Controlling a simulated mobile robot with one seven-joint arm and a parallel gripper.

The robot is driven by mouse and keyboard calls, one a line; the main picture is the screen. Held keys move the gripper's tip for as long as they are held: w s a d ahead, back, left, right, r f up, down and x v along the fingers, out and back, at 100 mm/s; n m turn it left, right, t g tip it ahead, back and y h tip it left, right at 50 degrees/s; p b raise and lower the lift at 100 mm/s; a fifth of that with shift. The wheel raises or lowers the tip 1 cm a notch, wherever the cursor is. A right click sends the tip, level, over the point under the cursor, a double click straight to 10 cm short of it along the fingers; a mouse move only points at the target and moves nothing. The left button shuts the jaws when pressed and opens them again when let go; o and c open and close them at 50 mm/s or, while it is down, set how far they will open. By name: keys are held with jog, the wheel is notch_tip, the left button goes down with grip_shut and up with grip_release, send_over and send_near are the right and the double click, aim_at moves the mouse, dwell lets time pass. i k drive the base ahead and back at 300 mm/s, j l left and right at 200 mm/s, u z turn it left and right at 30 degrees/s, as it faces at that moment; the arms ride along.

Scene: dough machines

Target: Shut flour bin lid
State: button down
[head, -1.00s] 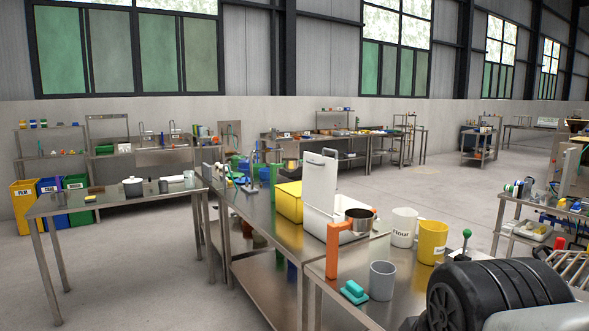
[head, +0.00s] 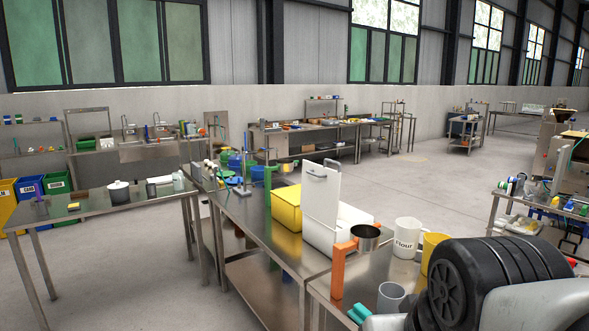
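A white bin (head: 352,222) stands on the steel table, its white lid (head: 321,197) raised upright on the left side. The lid has a grey handle (head: 322,170) near its top. I take this to be the flour bin; no label shows on it. A white jug (head: 407,240) with the word Flour stands to its right. Black and pale parts of my arm fill the lower right corner. My gripper's fingers are not in view.
A metal pot (head: 366,237) and an orange upright piece (head: 338,272) stand in front of the bin. A yellow bin (head: 287,208) is behind the lid. A yellow jug (head: 434,246), grey cup (head: 390,297) and teal item (head: 360,312) are near my arm. Floor at left is clear.

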aim_at(320, 185)
jog(key=i+j+z, duration=0.1)
jog(key=i+j, duration=0.2)
jog(key=i+j+z, duration=0.1)
jog(key=i+j, duration=0.15)
jog(key=i+j+z, duration=0.1)
jog(key=i+j, duration=0.15)
jog(key=j, duration=0.15)
jog(key=i+j+z, duration=0.1)
jog(key=i+j, duration=0.4)
jog(key=j, duration=0.25)
jog(key=i+j+z, duration=0.25)
jog(key=i+j, duration=0.2)
jog(key=j, duration=0.3)
jog(key=i+j+z, duration=0.1)
jog(key=j, duration=0.35)
jog(key=i, duration=0.1)
